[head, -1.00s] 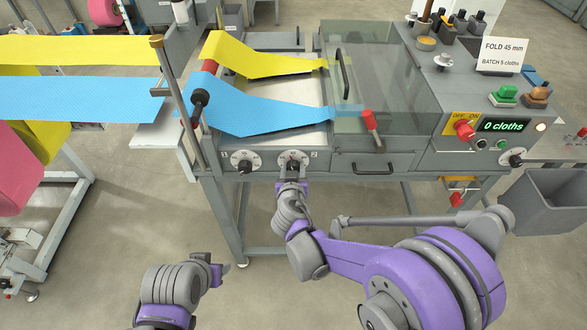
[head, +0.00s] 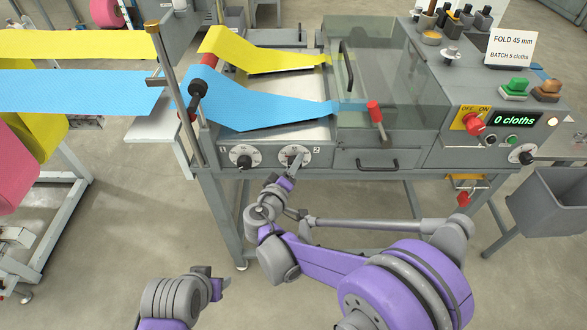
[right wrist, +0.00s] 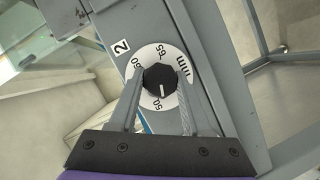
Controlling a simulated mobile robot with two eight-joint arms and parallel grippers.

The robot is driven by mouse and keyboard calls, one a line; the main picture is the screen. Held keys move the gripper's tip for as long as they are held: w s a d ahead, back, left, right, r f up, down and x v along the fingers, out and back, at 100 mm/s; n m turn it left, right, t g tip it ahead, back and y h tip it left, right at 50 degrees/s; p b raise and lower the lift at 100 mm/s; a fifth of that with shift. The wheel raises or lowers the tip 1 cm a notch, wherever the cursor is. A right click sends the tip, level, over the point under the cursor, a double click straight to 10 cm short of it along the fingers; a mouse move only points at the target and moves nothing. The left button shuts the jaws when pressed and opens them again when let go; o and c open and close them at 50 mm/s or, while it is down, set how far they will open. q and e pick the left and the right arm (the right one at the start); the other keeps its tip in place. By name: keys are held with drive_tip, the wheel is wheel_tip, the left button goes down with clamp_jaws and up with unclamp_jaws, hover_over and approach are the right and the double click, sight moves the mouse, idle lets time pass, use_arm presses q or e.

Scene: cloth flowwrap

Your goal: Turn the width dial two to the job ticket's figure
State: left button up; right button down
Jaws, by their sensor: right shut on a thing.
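Width dial two (head: 306,153) is on the machine's front, a white disc with a black knob, beside a "2" label. The knob's white line points down, close to the 50; the part of the scale below is partly hidden. My right gripper (head: 294,163) is shut on the knob (right wrist: 158,78), a finger on each side. The job ticket (head: 510,47) reads "FOLD 45 mm, BATCH 5 cloths". My left gripper (head: 226,285) is low in front, away from the machine; its jaw opening is unclear.
Dial one (head: 244,157) is left of dial two. A drawer handle (head: 377,163) and a red-knobbed lever (head: 376,115) are to the right. Yellow cloth (head: 270,55) and blue cloth (head: 255,103) feed in above. A grey bin (head: 550,210) stands at right. The counter (head: 515,120) reads "0 cloths".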

drive_tip(key=n+b, duration=0.1)
drive_tip(key=n+t+h+b, duration=0.1)
drive_tip(key=n, duration=0.1)
drive_tip(key=n+b, duration=0.1)
drive_tip(key=shift+f+n+h, duration=0.3)
drive_tip(key=shift+h, duration=0.1)
drive_tip(key=shift+n+t+b, duration=0.9)
drive_tip(key=shift+n+b, duration=0.4)
drive_tip(key=shift+n, duration=0.4)
drive_tip(key=shift+r, duration=0.1)
drive_tip(key=shift+c, duration=1.8)
unclamp_jaws()
